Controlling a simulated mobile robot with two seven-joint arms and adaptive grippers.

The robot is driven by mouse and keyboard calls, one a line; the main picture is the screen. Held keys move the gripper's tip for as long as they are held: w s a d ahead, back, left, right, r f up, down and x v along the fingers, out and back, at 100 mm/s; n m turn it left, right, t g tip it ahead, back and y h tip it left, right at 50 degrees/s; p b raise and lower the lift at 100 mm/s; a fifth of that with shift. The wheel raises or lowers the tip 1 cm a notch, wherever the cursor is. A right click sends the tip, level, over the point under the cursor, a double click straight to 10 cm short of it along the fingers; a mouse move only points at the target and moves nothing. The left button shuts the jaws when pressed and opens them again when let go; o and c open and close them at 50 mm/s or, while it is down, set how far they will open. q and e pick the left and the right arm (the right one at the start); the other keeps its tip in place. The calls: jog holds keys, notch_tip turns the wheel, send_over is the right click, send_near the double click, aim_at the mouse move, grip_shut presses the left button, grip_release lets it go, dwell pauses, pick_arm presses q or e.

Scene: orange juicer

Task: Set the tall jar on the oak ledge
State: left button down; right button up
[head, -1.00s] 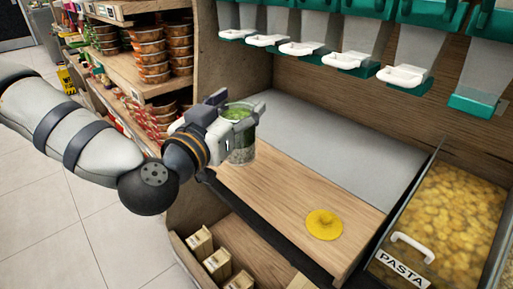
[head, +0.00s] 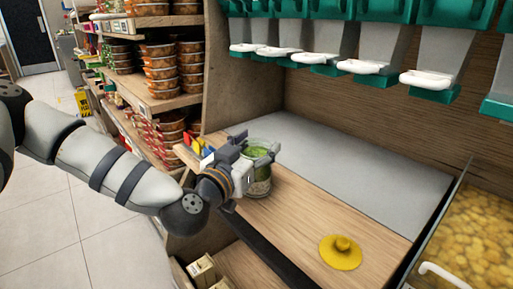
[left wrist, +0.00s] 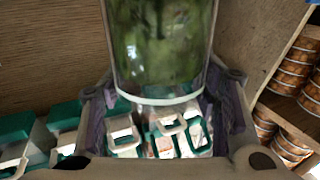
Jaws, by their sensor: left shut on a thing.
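The tall jar (head: 260,184) is clear glass with green contents and stands upright in the head view. My left gripper (head: 258,151) is shut around its upper part. The jar also fills the upper middle of the left wrist view (left wrist: 160,45), between the finger pads. The oak ledge (head: 305,208) is the light wooden strip running in front of the grey surface. The jar's base is over the left part of the ledge; I cannot tell whether it touches. My right gripper is not in view.
A yellow knobbed lid (head: 340,256) lies on the ledge to the right. Small coloured items (head: 198,146) are at its left end. Dispensers with white handles (head: 368,67) hang above. A pasta bin (head: 470,240) is at the right. The ledge between jar and lid is clear.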

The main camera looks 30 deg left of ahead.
pick_arm(q)
jog(key=shift+f, duration=0.1)
jog(key=c, duration=0.6)
grip_release()
jog(key=shift+f, duration=0.1)
